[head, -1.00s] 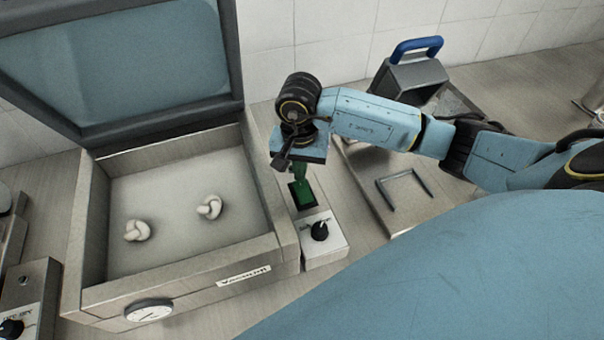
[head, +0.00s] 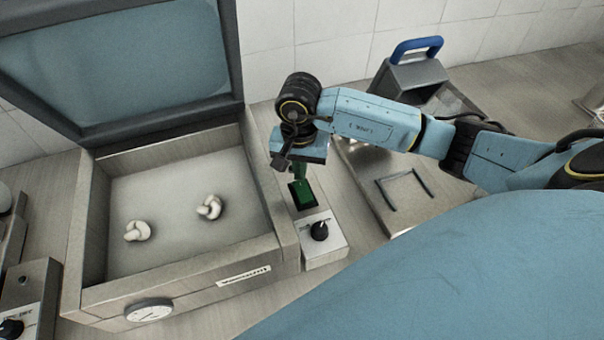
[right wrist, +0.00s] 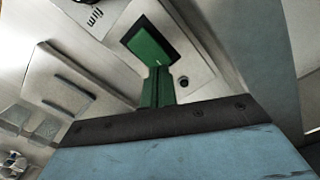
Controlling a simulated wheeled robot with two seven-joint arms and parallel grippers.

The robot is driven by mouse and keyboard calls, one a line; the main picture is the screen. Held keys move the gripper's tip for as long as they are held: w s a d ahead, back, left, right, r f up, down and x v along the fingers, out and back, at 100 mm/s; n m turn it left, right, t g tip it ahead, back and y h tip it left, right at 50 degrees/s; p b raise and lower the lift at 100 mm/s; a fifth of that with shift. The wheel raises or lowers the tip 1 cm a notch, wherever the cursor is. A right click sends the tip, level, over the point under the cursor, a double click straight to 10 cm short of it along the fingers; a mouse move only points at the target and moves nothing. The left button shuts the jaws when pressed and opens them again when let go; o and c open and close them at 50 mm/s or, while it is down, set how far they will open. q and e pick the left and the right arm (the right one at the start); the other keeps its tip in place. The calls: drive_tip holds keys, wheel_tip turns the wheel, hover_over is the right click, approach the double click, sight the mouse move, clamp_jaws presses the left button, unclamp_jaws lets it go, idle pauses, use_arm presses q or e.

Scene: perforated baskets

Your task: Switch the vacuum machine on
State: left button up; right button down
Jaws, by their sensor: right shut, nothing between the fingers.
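The vacuum machine (head: 222,282) is a metal box with its lid (head: 130,62) raised and two pale knotted pieces (head: 210,207) inside. On its right side is a control panel (head: 322,252) with a black knob (head: 320,231) and a green rocker switch (head: 302,195). The switch also shows in the right wrist view (right wrist: 150,42). My right gripper (head: 299,176) points down just behind the switch. Its green fingers (right wrist: 159,84) are closed together and empty, with the tips at the switch's edge; I cannot tell if they touch it. My left gripper is not in view.
A round gauge (head: 149,310) is on the machine's front. Another control box (head: 28,305) stands at the lower left. A device with a blue handle (head: 416,48) stands behind my right arm. A tiled wall closes off the back.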

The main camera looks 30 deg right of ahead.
sight(300, 183)
drive_tip(key=shift+f+b, duration=0.95)
idle(0.5)
drive_tip(key=shift+r+p, duration=1.85)
drive_tip(key=shift+r, duration=1.7)
